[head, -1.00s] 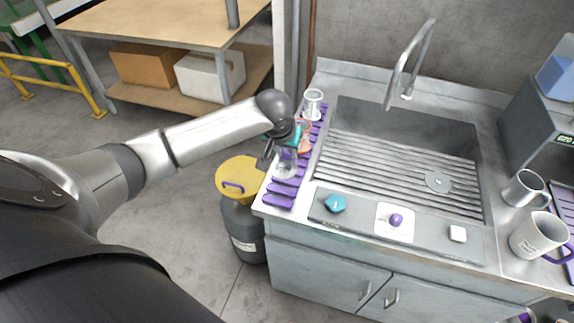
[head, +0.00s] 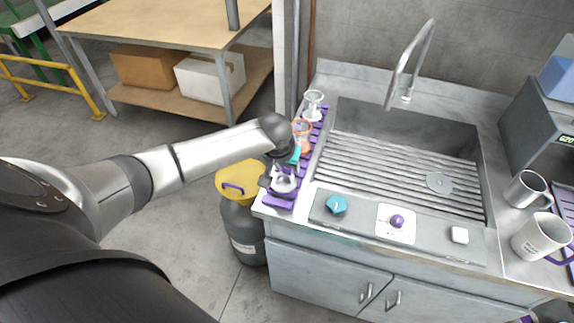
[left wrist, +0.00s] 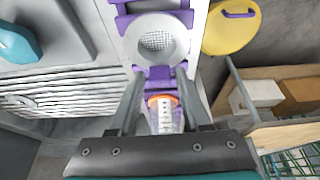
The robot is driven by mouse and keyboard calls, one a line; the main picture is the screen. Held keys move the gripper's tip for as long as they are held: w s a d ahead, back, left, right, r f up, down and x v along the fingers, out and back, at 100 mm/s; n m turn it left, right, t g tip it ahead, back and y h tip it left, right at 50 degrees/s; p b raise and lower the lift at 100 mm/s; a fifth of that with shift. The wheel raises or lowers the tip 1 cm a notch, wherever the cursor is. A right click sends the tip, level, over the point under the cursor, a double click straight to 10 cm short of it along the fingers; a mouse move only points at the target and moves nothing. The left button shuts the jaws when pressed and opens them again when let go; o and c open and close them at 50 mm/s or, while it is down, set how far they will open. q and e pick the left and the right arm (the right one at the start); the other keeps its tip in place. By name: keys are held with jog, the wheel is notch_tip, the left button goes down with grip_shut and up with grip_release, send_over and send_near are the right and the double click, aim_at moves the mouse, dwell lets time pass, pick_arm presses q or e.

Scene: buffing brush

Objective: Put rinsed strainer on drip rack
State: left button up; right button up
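A pale, round strainer with a mesh centre (left wrist: 157,41) lies at the near end of the purple drip rack (head: 279,202), left of the sink. It also shows in the head view as a clear, pale-rimmed shape (head: 284,183). My left gripper (left wrist: 160,74) is just over the rack, with its fingers apart at the strainer's edge. I see no part of the strainer clamped between them; whether a finger touches its rim is unclear. The gripper partly hides the strainer in the head view (head: 272,182). My right gripper is not in view.
Mugs (head: 540,236) stand at right. A yellow-lidded canister (head: 240,182) is below the rack.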

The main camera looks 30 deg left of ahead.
aim_at(282, 186)
pick_arm(q)
jog(key=shift+o, duration=0.8)
jog(key=shift+r, duration=0.25)
jog(key=p+v, duration=0.2)
jog(key=v, duration=1)
jog(key=shift+o, duration=0.2)
jog(key=shift+f, duration=0.1)
dwell(1.1)
